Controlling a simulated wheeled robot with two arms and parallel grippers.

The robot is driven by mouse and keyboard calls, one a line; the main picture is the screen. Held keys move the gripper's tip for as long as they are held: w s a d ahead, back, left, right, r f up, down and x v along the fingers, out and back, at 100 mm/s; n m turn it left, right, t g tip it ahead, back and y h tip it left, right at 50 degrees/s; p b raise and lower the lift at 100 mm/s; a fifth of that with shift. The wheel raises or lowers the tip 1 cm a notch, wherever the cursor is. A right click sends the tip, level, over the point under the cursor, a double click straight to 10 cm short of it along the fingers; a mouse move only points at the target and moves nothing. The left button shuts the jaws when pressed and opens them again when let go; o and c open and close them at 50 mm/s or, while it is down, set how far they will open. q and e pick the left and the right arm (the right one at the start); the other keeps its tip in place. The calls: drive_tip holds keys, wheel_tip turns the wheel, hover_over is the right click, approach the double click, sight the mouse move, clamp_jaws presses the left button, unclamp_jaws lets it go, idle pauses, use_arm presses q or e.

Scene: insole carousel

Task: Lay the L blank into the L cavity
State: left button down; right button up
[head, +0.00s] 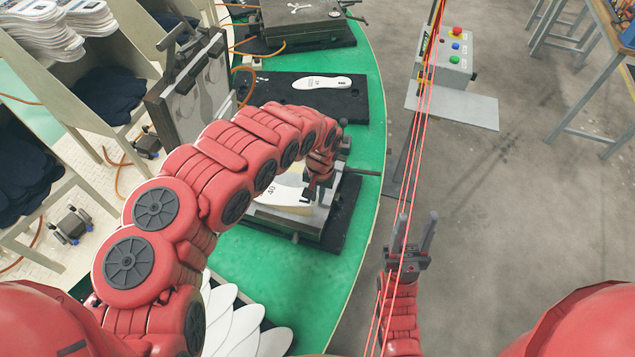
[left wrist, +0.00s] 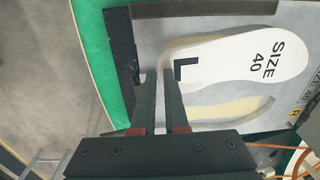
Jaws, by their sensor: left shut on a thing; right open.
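The L blank (left wrist: 235,58) is a white insole marked L and SIZE 40; in the head view the blank (head: 280,189) is partly hidden by my left arm. My left gripper (left wrist: 159,76) is shut on its edge near the L mark; it also shows in the head view (head: 314,190). The blank lies over the L cavity's side of the grey mould (left wrist: 205,15) and hides most of that cavity. I cannot tell whether it lies flat inside. The pale yellow R cavity (left wrist: 235,108) beside it is empty. My right gripper (head: 414,240) is open and empty.
The mould's lid (head: 190,95) stands open at the left. White blanks (head: 240,325) lie fanned out at the near edge of the green carousel (head: 300,280). A black plate (head: 275,90) with a white insole lies behind.

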use_arm(q)
drive_tip(key=shift+s+a+r, duration=0.1)
drive_tip(key=shift+s, duration=0.05)
drive_tip(key=shift+f+b, duration=0.2)
drive_tip(key=shift+b, duration=0.3)
drive_tip(key=shift+d+y+b, duration=0.2)
drive_tip(key=shift+y+b, duration=0.3)
drive_tip(key=shift+b, duration=0.55)
wheel_tip(320, 180, down, 5)
drive_tip(key=b, duration=0.4)
drive_tip(key=shift+f, duration=0.15)
drive_tip(key=c, duration=0.9)
unclamp_jaws()
drive_tip(key=shift+o, duration=0.2)
